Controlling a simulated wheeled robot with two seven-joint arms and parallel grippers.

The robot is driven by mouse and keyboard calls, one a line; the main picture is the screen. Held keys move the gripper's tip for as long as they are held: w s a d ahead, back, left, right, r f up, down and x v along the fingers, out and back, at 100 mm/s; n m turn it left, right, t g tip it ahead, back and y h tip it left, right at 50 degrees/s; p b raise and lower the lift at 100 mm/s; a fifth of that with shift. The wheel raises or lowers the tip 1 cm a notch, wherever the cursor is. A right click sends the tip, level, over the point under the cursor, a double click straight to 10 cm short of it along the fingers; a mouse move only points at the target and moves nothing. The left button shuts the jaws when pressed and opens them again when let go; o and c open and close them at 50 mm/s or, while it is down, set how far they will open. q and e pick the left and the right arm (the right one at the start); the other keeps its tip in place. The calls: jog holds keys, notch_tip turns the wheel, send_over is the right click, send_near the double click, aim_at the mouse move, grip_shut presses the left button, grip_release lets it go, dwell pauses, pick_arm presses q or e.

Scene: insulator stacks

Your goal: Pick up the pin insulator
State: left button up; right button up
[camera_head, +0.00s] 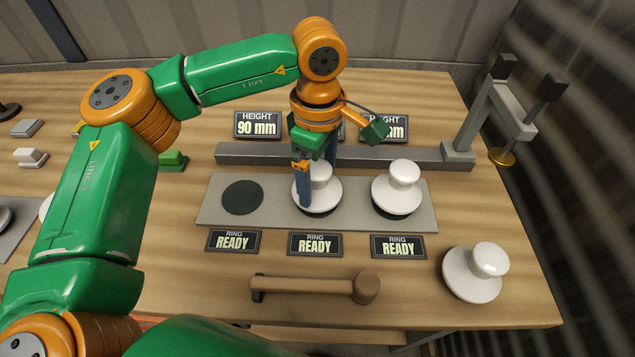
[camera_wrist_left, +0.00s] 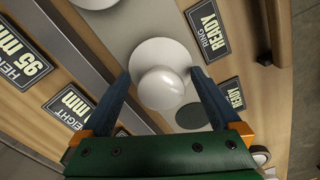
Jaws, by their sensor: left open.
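A white pin insulator (camera_head: 322,192) with a round knob stands upright on the middle of the grey plate (camera_head: 272,224). My left gripper (camera_head: 317,184) comes down over it from above, open, with one blue finger on the near side and the other partly hidden behind it. In the left wrist view the insulator's knob (camera_wrist_left: 161,90) lies between the two open fingers (camera_wrist_left: 161,74), and I see no grip on it. A similar insulator (camera_head: 398,190) stands at the plate's right place. Another (camera_head: 475,271) stands on the table at the right. My right gripper is not in view.
The plate's left dark pad (camera_head: 242,198) is empty. A grey bar (camera_head: 410,156) and height signs (camera_head: 257,125) stand behind. Ring signs (camera_head: 314,243) and a brown mallet-like tool (camera_head: 315,287) lie in front. A grey gauge stand (camera_head: 480,120) rises at the back right.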

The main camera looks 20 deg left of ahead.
aim_at(317, 167)
pick_arm(q)
jog(key=shift+s+r, duration=0.1)
jog(key=shift+s, duration=0.1)
grip_shut()
jog(key=shift+s, duration=0.1)
jog(key=r, duration=0.3)
jog(key=shift+w, duration=0.3)
jog(key=s+a+r, duration=0.9)
jog(key=s+r, duration=0.1)
jog(key=shift+s+a+p, duration=0.15)
jog(key=shift+a+p, duration=0.1)
jog(key=shift+p, duration=0.1)
